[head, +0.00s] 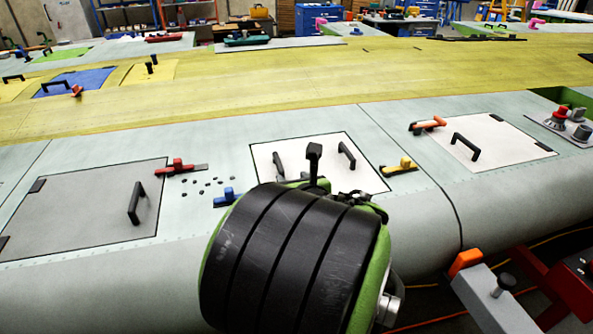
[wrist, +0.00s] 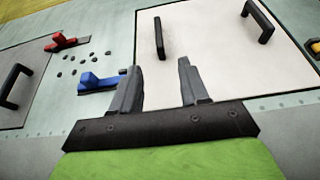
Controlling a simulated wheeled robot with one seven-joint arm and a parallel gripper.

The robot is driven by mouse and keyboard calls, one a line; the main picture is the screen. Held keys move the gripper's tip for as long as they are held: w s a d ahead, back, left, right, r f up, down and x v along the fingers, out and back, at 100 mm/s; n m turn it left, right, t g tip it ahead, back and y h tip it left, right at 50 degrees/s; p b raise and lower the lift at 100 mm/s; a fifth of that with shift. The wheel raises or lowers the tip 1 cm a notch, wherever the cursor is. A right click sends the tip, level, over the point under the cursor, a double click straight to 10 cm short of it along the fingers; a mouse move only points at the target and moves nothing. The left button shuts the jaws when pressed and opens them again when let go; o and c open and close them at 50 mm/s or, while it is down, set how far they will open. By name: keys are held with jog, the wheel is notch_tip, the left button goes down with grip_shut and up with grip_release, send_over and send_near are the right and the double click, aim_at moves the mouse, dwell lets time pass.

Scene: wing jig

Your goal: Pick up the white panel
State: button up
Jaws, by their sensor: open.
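A white panel (head: 312,146) with two black handles lies in the wing skin at the centre of the head view. It also fills the upper right of the wrist view (wrist: 205,50). Its handles are the left one (wrist: 158,38) and the right one (wrist: 259,20). A second white panel (head: 497,141) with one black handle (head: 466,147) lies further right. My gripper (wrist: 158,85) is open and empty over the near left edge of the two-handled panel, with the left handle beyond the fingers. In the head view my arm hides the panel's near edge and most of the gripper.
A red clamp (head: 178,168), a blue clamp (head: 227,197) and several small dark fasteners (head: 207,185) lie left of the panel. A yellow clamp (head: 400,166) is at its right. A grey panel (head: 85,205) with a black handle is further left. An orange clamp (head: 430,124) sits by the second panel.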

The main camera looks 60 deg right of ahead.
aim_at(281, 166)
jog(key=p+x, duration=0.1)
jog(key=x, duration=0.1)
jog(key=p+x, duration=0.1)
jog(key=x, duration=0.1)
jog(key=shift+w+d+r+p, duration=0.1)
jog(key=shift+w+d+p, duration=0.1)
jog(key=shift+w+p, duration=0.15)
jog(key=w+d+p, duration=0.1)
jog(key=p, duration=0.3)
jog(key=shift+w+r, duration=0.1)
jog(key=f+p, duration=0.1)
jog(key=p, duration=0.3)
jog(key=shift+w+d, duration=0.35)
jog(key=shift+d, duration=0.05)
jog(key=x, duration=0.4)
jog(key=f+p+x, duration=0.1)
jog(key=x, duration=0.3)
jog(key=shift+s+a, duration=0.1)
jog(key=shift+s, duration=0.05)
jog(key=shift+s+a+r, duration=0.1)
jog(key=shift+c, duration=0.7)
grip_shut()
